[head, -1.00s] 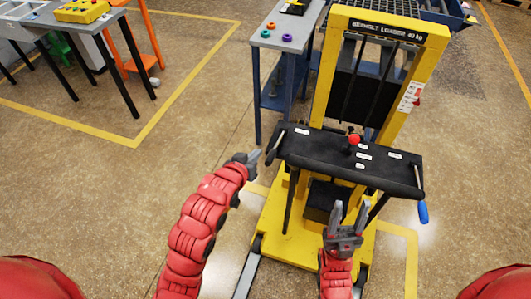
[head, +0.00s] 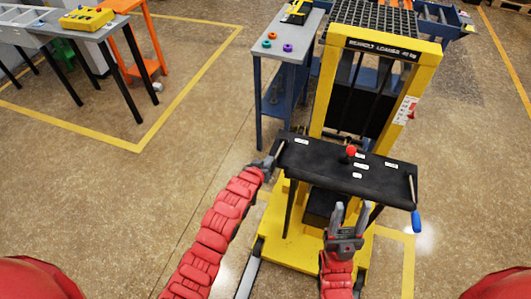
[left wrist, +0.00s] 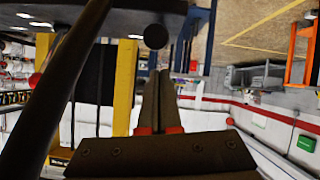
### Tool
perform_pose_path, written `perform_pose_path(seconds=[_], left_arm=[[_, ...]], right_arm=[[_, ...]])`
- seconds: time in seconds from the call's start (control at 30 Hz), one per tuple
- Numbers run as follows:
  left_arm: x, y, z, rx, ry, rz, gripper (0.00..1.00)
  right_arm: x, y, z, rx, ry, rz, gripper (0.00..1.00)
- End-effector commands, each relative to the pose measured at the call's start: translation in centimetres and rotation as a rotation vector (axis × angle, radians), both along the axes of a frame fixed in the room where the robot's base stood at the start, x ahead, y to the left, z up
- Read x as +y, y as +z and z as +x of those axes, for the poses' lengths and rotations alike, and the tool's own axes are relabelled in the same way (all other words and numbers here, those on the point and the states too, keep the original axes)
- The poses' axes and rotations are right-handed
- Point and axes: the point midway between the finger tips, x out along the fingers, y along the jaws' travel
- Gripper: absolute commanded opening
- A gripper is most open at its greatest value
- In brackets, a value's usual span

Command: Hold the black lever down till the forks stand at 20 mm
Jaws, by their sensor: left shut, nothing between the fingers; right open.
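The yellow loader (head: 431,70) stands at right with a black panel (head: 330,170) across its front. A red-knobbed lever (head: 350,151) rises from the panel; in the left wrist view a red ball (left wrist: 35,79) shows at left. A round black knob (left wrist: 156,36) sits just beyond my left fingertips in the left wrist view; it may be the black lever's end. My left gripper (head: 270,160) is shut and empty at the panel's left end; contact is unclear. My right gripper (head: 347,216) is open below the panel, pointing up. The forks and any height reading cannot be made out.
A blue handle (head: 416,221) hangs at the panel's right end. A grey table (head: 294,32) with coloured rings stands behind left of the loader. A table with a yellow box (head: 87,18) and an orange stand (head: 142,60) are far left. The floor between is clear.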

Motion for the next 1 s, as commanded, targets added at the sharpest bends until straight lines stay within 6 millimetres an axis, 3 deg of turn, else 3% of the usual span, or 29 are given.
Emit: perform_pose_path(seconds=[0.2,0.63,0.77,1.0], left_arm=[[-0.2,-1.1,-0.4,-0.001,-0.001,-0.001,0.00],[-0.2,-1.6,-0.5,-0.007,0.000,-0.003,0.00],[-0.1,-2.7,-0.7,-0.035,-0.001,-0.012,0.00],[0.2,-6.1,-1.5,-0.153,0.000,-0.051,0.00]], right_arm=[[0.0,0.8,0.0,0.000,0.000,0.000,0.50],[0.0,0.4,0.0,0.000,0.000,0.000,0.50],[0.0,-1.0,0.0,0.000,0.000,0.000,0.50],[0.0,-6.0,0.0,0.000,0.000,0.000,0.50]])
